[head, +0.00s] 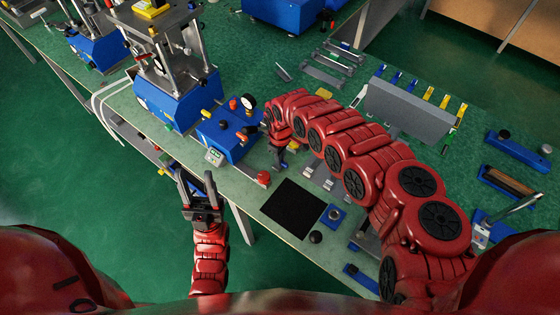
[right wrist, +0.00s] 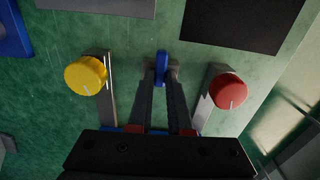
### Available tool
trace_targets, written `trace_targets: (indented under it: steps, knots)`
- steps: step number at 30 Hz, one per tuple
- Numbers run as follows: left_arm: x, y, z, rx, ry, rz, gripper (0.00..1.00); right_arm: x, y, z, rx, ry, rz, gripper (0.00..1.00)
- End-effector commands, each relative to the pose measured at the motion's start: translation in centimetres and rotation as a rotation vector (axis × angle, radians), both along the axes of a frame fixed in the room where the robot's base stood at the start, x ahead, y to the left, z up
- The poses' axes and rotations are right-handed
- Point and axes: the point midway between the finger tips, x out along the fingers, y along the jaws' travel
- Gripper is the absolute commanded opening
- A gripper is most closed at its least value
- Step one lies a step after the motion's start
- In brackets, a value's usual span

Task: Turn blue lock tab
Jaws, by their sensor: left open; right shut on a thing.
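The blue lock tab (right wrist: 162,66) stands upright between my right fingertips in the right wrist view. My right gripper (right wrist: 162,74) is shut on it, with a finger at each side. In the head view my right gripper (head: 281,160) is low over the bench's front part, and my arm hides much around it. My left gripper (head: 198,182) is open and empty, in front of the bench edge.
A yellow knob (right wrist: 85,75) and a red knob (right wrist: 228,91) flank my right gripper closely. The red knob also shows in the head view (head: 264,178). A black mat (head: 292,208) lies nearby. The blue press (head: 178,98) stands at the back left.

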Motion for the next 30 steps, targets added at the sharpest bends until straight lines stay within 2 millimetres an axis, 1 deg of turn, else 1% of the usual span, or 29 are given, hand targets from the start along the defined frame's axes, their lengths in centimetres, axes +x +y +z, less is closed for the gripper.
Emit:
trace_targets:
  steps: [1, 3, 9, 15, 21, 30]
  knots:
    - [0.0, 0.0, -0.8, 0.0, 0.0, 0.0, 0.5, 0.1, -0.2, -0.3, -0.002, -0.001, 0.042, 0.0]
    - [0.0, 0.0, -1.2, 0.0, 0.0, 0.0, 0.5, 0.1, -0.1, -0.3, -0.002, -0.001, 0.107, 0.0]
    - [0.0, 0.0, -2.3, 0.0, 0.0, 0.0, 0.5, 0.1, -0.1, -0.3, 0.0, -0.001, 0.271, 0.0]
    - [0.0, 0.0, -2.9, 0.0, 0.0, 0.0, 0.5, 0.2, -0.1, -0.2, 0.0, -0.002, 0.394, 0.0]
    - [0.0, 0.0, -3.3, 0.0, 0.0, 0.0, 0.5, 0.2, -0.1, -0.1, 0.0, -0.002, 0.468, 0.0]
    - [0.0, 0.0, -3.4, 0.0, 0.0, 0.0, 0.5, 0.2, -0.1, 0.0, -0.001, -0.001, 0.504, 0.0]
